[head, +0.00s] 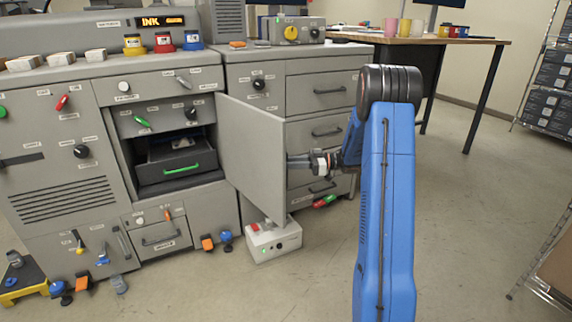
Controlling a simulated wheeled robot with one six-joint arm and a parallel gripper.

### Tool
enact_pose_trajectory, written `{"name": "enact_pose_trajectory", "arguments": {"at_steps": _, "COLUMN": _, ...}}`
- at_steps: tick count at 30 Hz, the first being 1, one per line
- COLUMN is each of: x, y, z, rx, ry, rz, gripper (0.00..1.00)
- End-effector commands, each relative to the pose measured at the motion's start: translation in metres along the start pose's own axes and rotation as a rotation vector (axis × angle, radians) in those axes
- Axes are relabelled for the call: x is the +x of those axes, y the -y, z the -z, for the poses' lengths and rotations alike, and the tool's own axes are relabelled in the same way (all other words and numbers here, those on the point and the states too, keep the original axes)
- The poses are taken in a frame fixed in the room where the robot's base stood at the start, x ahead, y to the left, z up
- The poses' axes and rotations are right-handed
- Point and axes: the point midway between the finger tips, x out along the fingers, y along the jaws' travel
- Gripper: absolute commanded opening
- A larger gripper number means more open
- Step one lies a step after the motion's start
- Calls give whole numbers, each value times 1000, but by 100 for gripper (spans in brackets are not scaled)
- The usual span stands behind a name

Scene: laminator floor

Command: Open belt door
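The grey door panel (251,158), which I take to be the belt door, stands swung out from the machine front. Its bay (165,148) is uncovered and shows a dark drawer with a green handle (182,170) inside. My gripper (292,163) is at the panel's free right edge, at about mid-height. Its fingertips are small and partly hidden near that edge. I cannot tell whether they touch the panel or hold anything. No label is readable on the panel.
A white-grey box (273,242) with a red top part stands on the floor below the panel. Cabinet drawers (315,92) are behind it. Small coloured parts lie along the machine's foot. A wooden table (420,39) stands at the back right. The floor right of my arm is largely clear.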

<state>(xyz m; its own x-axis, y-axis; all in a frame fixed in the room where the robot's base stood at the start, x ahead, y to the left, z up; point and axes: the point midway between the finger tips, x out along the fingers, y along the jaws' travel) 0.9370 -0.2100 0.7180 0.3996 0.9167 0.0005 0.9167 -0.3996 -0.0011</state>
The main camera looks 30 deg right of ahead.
Motion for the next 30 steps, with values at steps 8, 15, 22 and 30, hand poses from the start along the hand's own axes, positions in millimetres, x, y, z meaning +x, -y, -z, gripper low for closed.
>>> {"name": "enact_pose_trajectory", "arguments": {"at_steps": 8, "x": 0, "y": 0, "z": 0, "rx": 0, "ry": 0, "rz": 1, "gripper": 31}}
{"name": "enact_pose_trajectory", "arguments": {"at_steps": 15, "x": -14, "y": 0, "z": 0, "rx": 0, "ry": 0, "rz": -2, "gripper": 31}}
{"name": "enact_pose_trajectory", "arguments": {"at_steps": 22, "x": -56, "y": 0, "z": -1, "rx": 0, "ry": 1, "rz": -2, "gripper": 31}}
{"name": "enact_pose_trajectory", "arguments": {"at_steps": 30, "x": -110, "y": -1, "z": -1, "rx": 0, "ry": 0, "rz": -3, "gripper": 31}}
